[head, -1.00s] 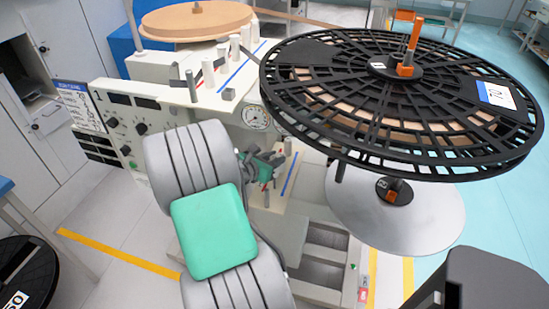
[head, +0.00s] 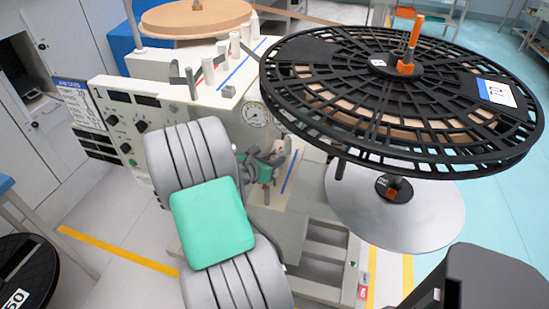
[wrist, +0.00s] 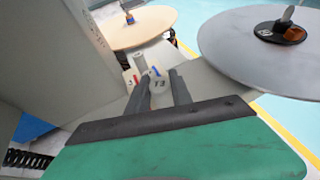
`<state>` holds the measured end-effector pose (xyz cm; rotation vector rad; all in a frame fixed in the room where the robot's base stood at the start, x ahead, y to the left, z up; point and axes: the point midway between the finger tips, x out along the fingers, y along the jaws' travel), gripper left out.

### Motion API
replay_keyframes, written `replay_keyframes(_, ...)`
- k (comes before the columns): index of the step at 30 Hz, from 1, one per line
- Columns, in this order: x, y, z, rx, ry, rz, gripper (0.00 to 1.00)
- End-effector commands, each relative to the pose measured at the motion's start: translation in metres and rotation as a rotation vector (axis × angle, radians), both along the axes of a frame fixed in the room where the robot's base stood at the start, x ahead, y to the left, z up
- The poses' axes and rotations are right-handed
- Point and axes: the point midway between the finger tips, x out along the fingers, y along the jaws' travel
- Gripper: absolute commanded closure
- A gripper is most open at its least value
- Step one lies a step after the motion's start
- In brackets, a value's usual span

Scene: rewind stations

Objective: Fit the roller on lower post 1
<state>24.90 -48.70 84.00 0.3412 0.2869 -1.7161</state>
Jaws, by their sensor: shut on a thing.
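My gripper (wrist: 164,92) is shut on a white roller (wrist: 158,85) marked T3, which shows between the two dark fingers in the wrist view. In the head view my green-padded gripper (head: 262,168) is small and partly behind my own arm, beside the lower shelf (head: 295,192) with a blue stripe. The roller is hard to make out there. In the wrist view red and blue marks lie just beyond the roller. Lower post 1 cannot be told apart, and no contact between roller and post can be seen.
A large black spoked reel (head: 395,140) overhangs the shelf on the right, above a grey disc (head: 400,222). Upper white posts (head: 222,56), a gauge (head: 256,115) and a control panel (head: 125,125) stand close by. Clear floor (head: 110,225) lies at the lower left.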

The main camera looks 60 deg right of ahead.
Motion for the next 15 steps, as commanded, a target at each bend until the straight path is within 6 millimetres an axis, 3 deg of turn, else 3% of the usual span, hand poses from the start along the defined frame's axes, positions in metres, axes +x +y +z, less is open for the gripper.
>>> replay_keyframes(15,0.0,0.0,-0.014,0.0,0.001,0.0,1.0)
